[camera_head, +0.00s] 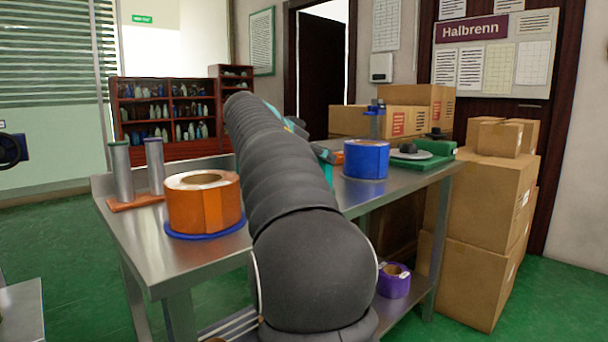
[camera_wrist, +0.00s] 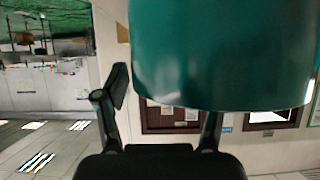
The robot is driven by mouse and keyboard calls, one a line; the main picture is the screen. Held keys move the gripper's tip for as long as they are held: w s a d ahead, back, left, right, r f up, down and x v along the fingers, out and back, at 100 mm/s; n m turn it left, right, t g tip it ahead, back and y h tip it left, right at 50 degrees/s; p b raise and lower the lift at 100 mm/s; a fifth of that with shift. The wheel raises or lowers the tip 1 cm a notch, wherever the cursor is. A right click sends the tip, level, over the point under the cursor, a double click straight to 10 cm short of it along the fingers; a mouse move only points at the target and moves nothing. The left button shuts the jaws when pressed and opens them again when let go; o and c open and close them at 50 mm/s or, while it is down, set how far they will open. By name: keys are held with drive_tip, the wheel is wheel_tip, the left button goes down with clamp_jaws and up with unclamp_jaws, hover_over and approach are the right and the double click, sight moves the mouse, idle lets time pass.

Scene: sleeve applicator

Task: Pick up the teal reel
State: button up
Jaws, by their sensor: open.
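The teal reel (camera_wrist: 225,55) fills the upper right of the wrist view, very close, as a smooth curved wall. My gripper (camera_wrist: 168,96) is open, with its left finger just left of the reel's edge. The reel's lower edge covers the tip of the right finger. I cannot tell whether either finger touches it. Only a teal sliver (camera_head: 327,171) shows beside the arm, probably part of the reel.
On the steel table (camera_head: 130,232), an orange reel (camera_head: 204,204) on a blue disc stands left of my arm, near two metal posts (camera_head: 122,172). A blue reel (camera_head: 366,160) stands right. A purple reel (camera_head: 394,284) lies on the lower shelf. Cardboard boxes (camera_head: 480,237) crowd the right.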

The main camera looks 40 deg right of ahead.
drive_tip(key=shift+d+f, duration=0.1)
drive_tip(key=shift+d, duration=0.05)
drive_tip(key=shift+c, duration=0.3)
clamp_jaws()
drive_tip(key=shift+r, duration=0.2)
